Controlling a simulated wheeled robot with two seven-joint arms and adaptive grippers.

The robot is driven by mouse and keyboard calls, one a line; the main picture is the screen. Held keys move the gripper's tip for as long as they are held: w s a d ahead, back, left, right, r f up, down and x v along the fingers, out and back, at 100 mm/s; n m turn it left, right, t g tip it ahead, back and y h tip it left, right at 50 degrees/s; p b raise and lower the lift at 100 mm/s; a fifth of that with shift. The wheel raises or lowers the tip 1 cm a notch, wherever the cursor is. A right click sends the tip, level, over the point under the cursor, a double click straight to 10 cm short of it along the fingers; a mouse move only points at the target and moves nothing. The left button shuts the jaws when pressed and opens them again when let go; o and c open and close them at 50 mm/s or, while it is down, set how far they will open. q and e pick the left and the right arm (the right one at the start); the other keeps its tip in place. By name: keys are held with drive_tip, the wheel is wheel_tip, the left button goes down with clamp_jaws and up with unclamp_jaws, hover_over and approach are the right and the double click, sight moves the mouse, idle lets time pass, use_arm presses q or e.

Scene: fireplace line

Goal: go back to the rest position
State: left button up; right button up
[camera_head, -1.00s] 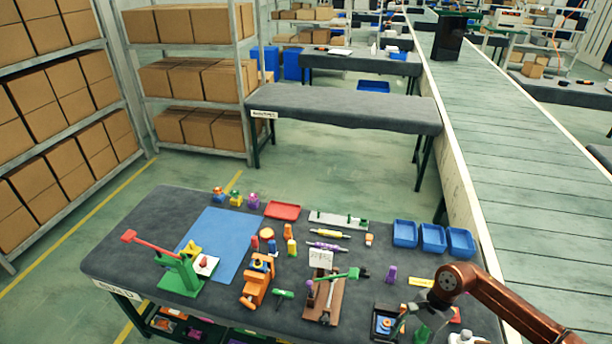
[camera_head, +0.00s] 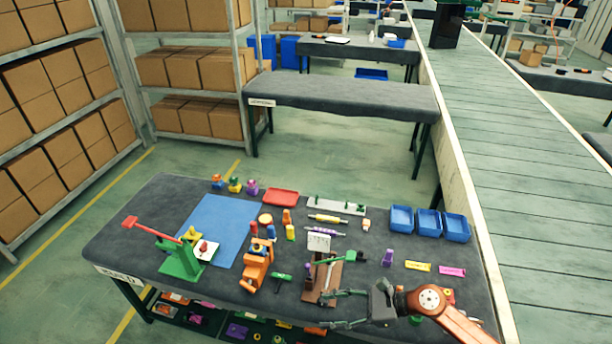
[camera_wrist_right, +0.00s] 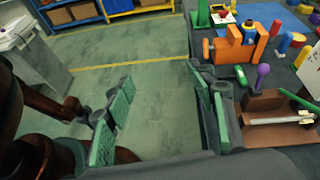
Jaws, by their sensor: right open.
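My right gripper (camera_head: 340,308) is open and empty at the front right edge of the grey work table (camera_head: 140,205). In the right wrist view its two green-padded fingers (camera_wrist_right: 160,110) stand wide apart with only floor between them. In the head view it lies just in front of a brown wooden fixture (camera_head: 322,278) with a green lever. In the wrist view this fixture (camera_wrist_right: 275,120) is beside the right finger, apart from it as far as I can tell. My left gripper is not in view.
The table holds a green press with a red lever (camera_head: 180,258), an orange vise-like tool (camera_head: 256,265), a blue mat (camera_head: 222,222), a red tray (camera_head: 281,197) and blue bins (camera_head: 429,222). A conveyor (camera_head: 505,140) runs along the right. Open floor (camera_wrist_right: 120,65) lies below the gripper.

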drive_tip(key=w+d+r+m+t+y, duration=0.2)
drive_tip(key=w+r+m+t, duration=0.4)
drive_tip(key=r+m+t, duration=0.6)
drive_tip(key=w+d+f+m+t+h, duration=0.35)
drive_tip(key=d+m+h, duration=0.35)
drive_tip(key=m, duration=0.6)
drive_tip(key=s+d+f+m+g+h, duration=0.2)
drive_tip(key=s+d+f+m+h, duration=0.25)
drive_tip(key=d+f+m, duration=0.35)
drive_tip(key=s+d+f+m+g+h, duration=0.25)
drive_tip(key=d+f+m+h, duration=0.35)
drive_tip(key=d+m, duration=0.4)
drive_tip(key=s+f+m+g+y, duration=0.1)
drive_tip(key=s+f+m+g, duration=0.2)
drive_tip(key=s+f, duration=0.35)
drive_tip(key=s+d+f+m+g, duration=0.1)
drive_tip(key=s+f+m+g, duration=0.25)
drive_tip(key=s, duration=0.65)
drive_tip(key=s+f+m+g+y, duration=0.1)
drive_tip(key=s+f+m+g, duration=0.25)
drive_tip(key=s+f, duration=0.4)
drive_tip(key=s+a+f, duration=0.1)
drive_tip(key=s+f, duration=0.2)
drive_tip(key=f, duration=2.4)
drive_tip(key=s+f+n+g, duration=0.1)
drive_tip(key=s+f+g, duration=0.1)
drive_tip(key=s+f, duration=1.6)
drive_tip(key=shift+s, duration=0.95)
